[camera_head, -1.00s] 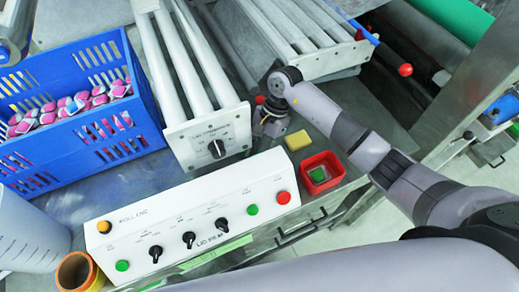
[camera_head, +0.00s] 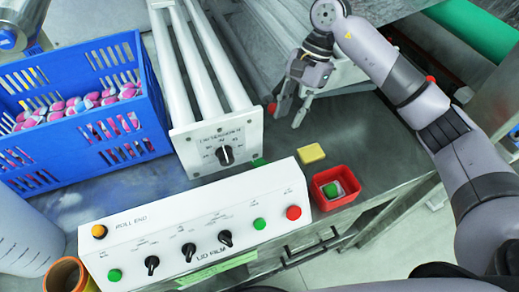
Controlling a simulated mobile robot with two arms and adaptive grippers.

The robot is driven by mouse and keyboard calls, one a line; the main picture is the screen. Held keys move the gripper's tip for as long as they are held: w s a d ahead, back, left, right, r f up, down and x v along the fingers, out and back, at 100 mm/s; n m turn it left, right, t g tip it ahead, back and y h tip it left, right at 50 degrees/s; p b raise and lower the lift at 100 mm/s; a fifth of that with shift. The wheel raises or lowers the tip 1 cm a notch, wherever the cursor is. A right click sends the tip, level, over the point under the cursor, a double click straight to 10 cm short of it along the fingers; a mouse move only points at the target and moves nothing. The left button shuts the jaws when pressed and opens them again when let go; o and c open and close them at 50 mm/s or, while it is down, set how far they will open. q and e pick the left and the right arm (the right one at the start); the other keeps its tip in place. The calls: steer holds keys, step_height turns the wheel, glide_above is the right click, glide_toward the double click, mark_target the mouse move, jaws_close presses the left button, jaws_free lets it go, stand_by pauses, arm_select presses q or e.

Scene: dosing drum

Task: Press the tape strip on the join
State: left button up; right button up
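My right gripper (camera_head: 289,120) hangs over the grey metal table, behind the yellow pad. Its two fingers are apart, with nothing seen between them. A light green strip (camera_head: 217,270) lies along the front of the white control box labelled lid film. A small green piece (camera_head: 260,162) shows between the dial plate and the box, mostly hidden. I cannot tell which of these, if either, is the tape strip, and I cannot make out the join. My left gripper is not in view.
The white control box (camera_head: 205,232) has knobs and coloured buttons. A red tray (camera_head: 318,194) holds a green-topped block. The yellow pad (camera_head: 311,154) lies behind it. A blue crate (camera_head: 110,150) of pink-and-white pieces, white rollers (camera_head: 188,62) and an orange ring (camera_head: 68,274) stand left. Bare table (camera_head: 365,140) lies right.

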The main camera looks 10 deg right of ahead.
steer(key=p, duration=0.4)
glide_above(272, 161)
steer(key=s+d, duration=0.1)
step_height(272, 161, down, 10)
steer(key=shift+s+r, duration=0.1)
steer(key=shift+r, duration=0.05)
steer(key=p+x, duration=0.3)
steer(key=x, duration=0.1)
steer(key=shift+s+a+f, duration=0.1)
steer(key=shift+s+f, duration=0.05)
steer(key=shift+f, duration=0.2)
steer(key=shift+a+f, duration=0.1)
steer(key=shift+f, duration=0.15)
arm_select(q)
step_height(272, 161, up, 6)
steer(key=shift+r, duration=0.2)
arm_select(e)
steer(key=shift+f, duration=0.1)
steer(key=shift+c, duration=0.3)
jaws_close()
